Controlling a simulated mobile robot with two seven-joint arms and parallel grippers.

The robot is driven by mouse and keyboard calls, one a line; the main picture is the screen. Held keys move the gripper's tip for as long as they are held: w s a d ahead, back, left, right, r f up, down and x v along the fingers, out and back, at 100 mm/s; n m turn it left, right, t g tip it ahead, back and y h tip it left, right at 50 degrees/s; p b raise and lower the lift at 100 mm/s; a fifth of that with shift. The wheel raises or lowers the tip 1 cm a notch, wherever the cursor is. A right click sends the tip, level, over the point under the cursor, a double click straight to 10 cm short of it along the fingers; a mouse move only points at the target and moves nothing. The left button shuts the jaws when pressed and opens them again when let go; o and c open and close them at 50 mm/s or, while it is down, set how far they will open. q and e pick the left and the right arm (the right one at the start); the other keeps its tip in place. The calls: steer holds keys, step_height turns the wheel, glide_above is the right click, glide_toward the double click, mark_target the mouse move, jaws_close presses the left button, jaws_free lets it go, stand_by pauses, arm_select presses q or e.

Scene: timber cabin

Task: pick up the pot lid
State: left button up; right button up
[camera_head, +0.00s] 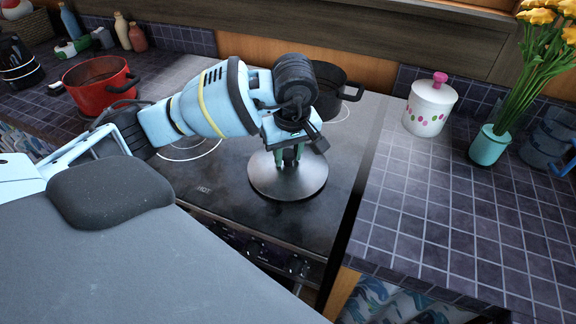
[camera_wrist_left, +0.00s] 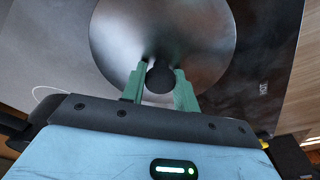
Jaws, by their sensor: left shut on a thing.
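The pot lid (camera_head: 290,182) is a round, shiny metal disc over the front part of the black stovetop. My left gripper (camera_head: 289,156) points down at the lid's centre and is shut on its knob. In the left wrist view the green fingers of my left gripper (camera_wrist_left: 159,84) stand on either side of the dark round knob (camera_wrist_left: 160,79) of the lid (camera_wrist_left: 205,35). I cannot tell whether the lid rests on the stovetop or is slightly above it. My right gripper is not in view.
A red pot (camera_head: 98,84) stands at the left and a dark pot (camera_head: 331,92) behind my left gripper. A white canister (camera_head: 430,106) and a teal vase (camera_head: 490,145) with yellow flowers stand on the tiled counter (camera_head: 440,220) at right. The counter's front is clear.

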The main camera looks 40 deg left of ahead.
mark_target(284, 151)
arm_select(q)
steer(key=shift+r, duration=0.2)
jaws_close()
